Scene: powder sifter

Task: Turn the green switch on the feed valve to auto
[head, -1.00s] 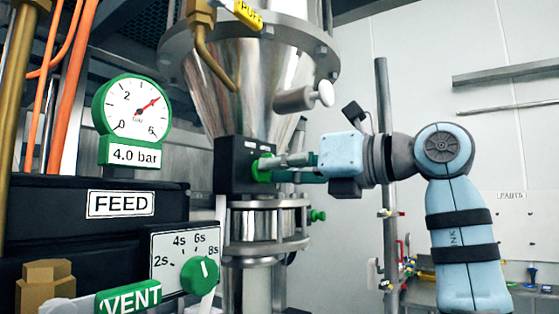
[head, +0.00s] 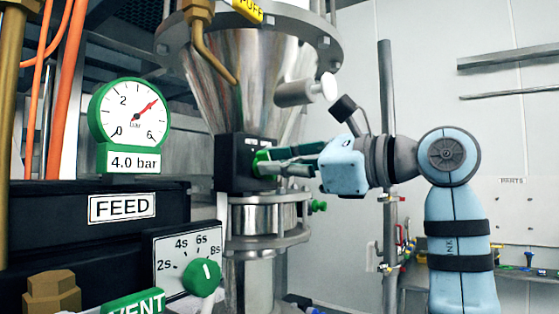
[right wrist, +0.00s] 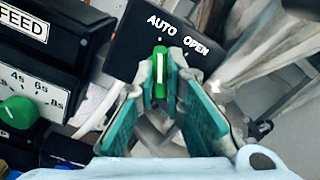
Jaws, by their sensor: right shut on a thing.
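The green switch (right wrist: 160,72) is on the front of the black feed valve box (right wrist: 142,28), which is marked AUTO and OPEN in the right wrist view. Its white line points up toward a small white dot below the word AUTO. In the head view, the green switch (head: 262,163) sits on the black box (head: 234,160) under the steel cone. My right gripper (head: 272,163) reaches it from the right. In the right wrist view, its fingers (right wrist: 160,85) are shut on the switch, one on each side. My left gripper is not in view.
The FEED panel (head: 60,235) with a gauge (head: 130,115) reading 4.0 bar stands at the left. A timer dial (head: 202,277) and the green VENT label (head: 135,303) are low in front. The steel cone (head: 235,80) is above the box, and a post (head: 388,120) stands behind my arm.

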